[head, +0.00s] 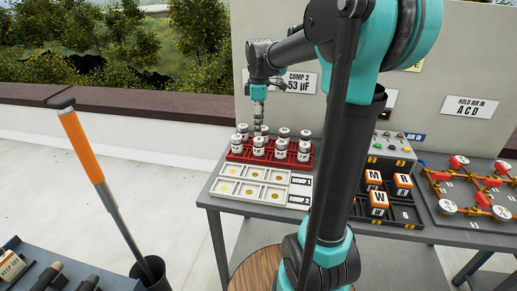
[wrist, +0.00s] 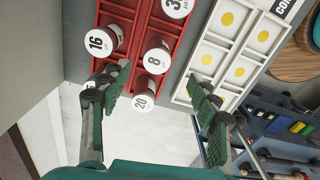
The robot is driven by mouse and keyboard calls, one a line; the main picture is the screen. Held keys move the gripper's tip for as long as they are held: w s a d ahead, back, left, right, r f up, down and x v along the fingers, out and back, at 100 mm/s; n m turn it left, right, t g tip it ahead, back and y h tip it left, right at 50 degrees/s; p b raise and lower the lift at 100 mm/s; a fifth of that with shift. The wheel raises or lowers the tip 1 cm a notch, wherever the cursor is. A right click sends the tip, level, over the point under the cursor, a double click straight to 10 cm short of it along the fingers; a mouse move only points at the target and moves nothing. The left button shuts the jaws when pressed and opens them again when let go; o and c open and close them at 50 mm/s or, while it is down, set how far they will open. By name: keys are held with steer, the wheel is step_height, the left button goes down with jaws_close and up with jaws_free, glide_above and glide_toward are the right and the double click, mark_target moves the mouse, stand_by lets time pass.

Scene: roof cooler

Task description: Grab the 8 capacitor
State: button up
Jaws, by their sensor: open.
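The 8 capacitor (wrist: 156,60) is a white-topped cylinder in the red rack (wrist: 128,16), seen in the wrist view between the 16 capacitor (wrist: 101,40) and the 20 capacitor (wrist: 143,101). My gripper (wrist: 162,88) is open and empty. Its fingers are spread to the left and right of the 8 and 20 capacitors, apart from the 8. In the head view my gripper (head: 258,122) points down above the back of the red rack (head: 289,157). The capacitor labels are too small to read there, so I cannot tell which is the 8.
A white tray (wrist: 213,41) with yellow-dotted slots lies beside the red rack; it also shows in the head view (head: 240,198). Orange lettered blocks (head: 374,177) and a valve panel (head: 470,197) stand to the right. A wall rises behind the table.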

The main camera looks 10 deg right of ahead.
mark_target(259, 147)
step_height(259, 147, down, 5)
steer(key=shift+f, duration=0.2)
steer(key=shift+w+f, duration=0.2)
steer(key=shift+f, duration=2.4)
steer(key=shift+c, duration=0.4)
steer(key=c, duration=1.2)
steer(key=shift+r, duration=0.1)
steer(key=shift+c, duration=0.2)
